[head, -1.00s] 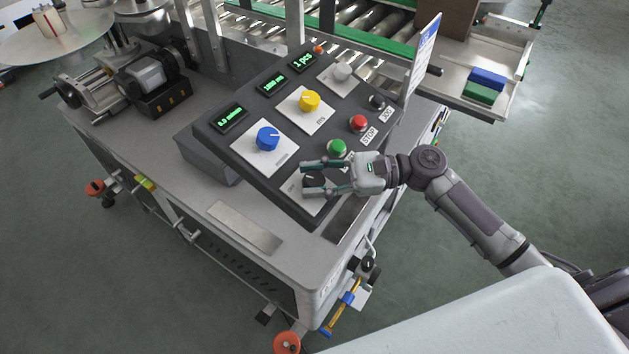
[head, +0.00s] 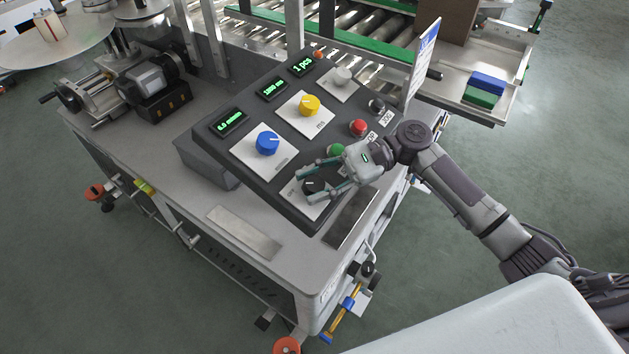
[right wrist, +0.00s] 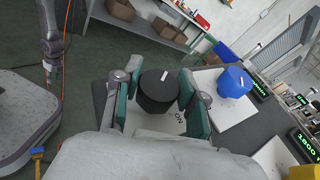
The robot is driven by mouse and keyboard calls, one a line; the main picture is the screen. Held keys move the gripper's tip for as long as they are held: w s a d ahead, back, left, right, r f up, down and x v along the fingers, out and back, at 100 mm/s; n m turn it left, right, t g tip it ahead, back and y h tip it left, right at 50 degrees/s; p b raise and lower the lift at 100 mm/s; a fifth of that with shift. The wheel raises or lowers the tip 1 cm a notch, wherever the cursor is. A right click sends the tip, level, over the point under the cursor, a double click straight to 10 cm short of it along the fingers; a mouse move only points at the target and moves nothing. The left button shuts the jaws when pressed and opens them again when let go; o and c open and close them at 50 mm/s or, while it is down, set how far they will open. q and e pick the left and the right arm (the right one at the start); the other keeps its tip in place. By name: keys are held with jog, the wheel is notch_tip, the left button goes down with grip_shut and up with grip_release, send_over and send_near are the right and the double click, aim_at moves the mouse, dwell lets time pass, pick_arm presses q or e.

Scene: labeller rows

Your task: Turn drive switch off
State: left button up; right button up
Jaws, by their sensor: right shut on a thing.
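The drive switch is a black rotary knob (head: 314,187) on a white plate at the near lower corner of the sloped control panel (head: 250,160). My right gripper (head: 308,186) has its fingers on either side of the knob and is shut on it. In the right wrist view the black knob (right wrist: 158,92) sits between the two green-padded fingers (right wrist: 160,100). A white pointer line shows on its top, toward the upper right. An "ON" label shows on the plate below and right of the knob. My left gripper is not in view.
A blue knob (head: 267,143) and a yellow knob (head: 309,105) are on nearby plates. A green button (head: 335,150), partly covered by my gripper, and a red button (head: 358,127) lie close. A white sign (head: 422,62) stands at the panel's right edge.

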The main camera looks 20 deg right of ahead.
jog(key=o, duration=1.2)
jog(key=shift+c, duration=0.2)
jog(key=shift+d, duration=0.25)
jog(key=w+d+r, duration=0.1)
jog(key=d, duration=1)
jog(key=shift+d+r, duration=0.2)
